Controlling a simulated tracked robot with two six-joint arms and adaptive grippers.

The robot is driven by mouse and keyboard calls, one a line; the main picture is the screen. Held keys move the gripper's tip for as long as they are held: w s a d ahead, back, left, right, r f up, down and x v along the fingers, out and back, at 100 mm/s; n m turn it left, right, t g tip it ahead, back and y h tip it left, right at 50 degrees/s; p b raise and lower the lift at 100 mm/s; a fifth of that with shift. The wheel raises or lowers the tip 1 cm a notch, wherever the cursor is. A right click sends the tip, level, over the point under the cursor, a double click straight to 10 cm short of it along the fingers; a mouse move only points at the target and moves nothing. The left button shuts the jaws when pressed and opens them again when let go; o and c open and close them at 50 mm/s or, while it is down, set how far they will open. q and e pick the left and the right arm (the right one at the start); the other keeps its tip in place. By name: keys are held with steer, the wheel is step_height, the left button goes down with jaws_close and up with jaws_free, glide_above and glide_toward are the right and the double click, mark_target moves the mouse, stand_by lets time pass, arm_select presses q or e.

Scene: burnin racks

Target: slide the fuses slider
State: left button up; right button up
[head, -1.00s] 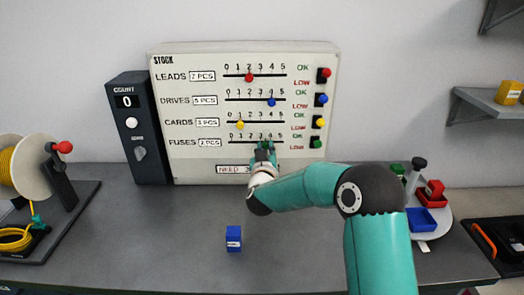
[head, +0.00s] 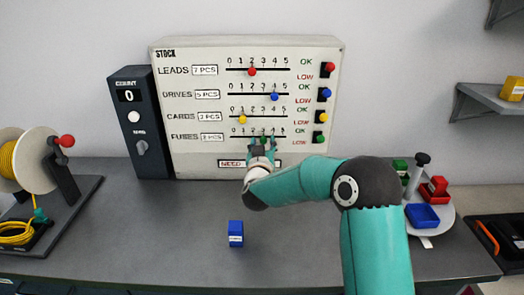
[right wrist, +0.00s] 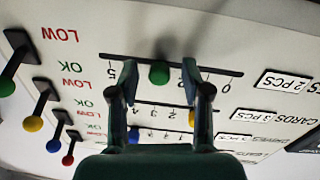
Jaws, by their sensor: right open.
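The green fuses slider knob (head: 263,138) is on the lowest track of the white stock board (head: 330,57), near the 3 mark. It shows clearly in the right wrist view (right wrist: 159,73). My right gripper (head: 262,146) is at this track from below, with its fingers spread. In the right wrist view the open gripper (right wrist: 158,88) has one finger on each side of the green knob, with visible gaps between. The fuses count label (head: 211,137) is too small to read surely in the head view. My left gripper is not in view.
The red (head: 251,72), blue (head: 274,97) and yellow (head: 243,119) knobs sit on the tracks above. A count box (head: 145,165) stands left of the board. A blue block (head: 236,227) lies on the table (head: 300,240). A round tray (head: 447,218) is at right.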

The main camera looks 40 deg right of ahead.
steer(key=v, duration=1.1)
steer(key=shift+s+a, duration=0.2)
steer(key=shift+s, duration=0.15)
steer(key=shift+f, duration=0.1)
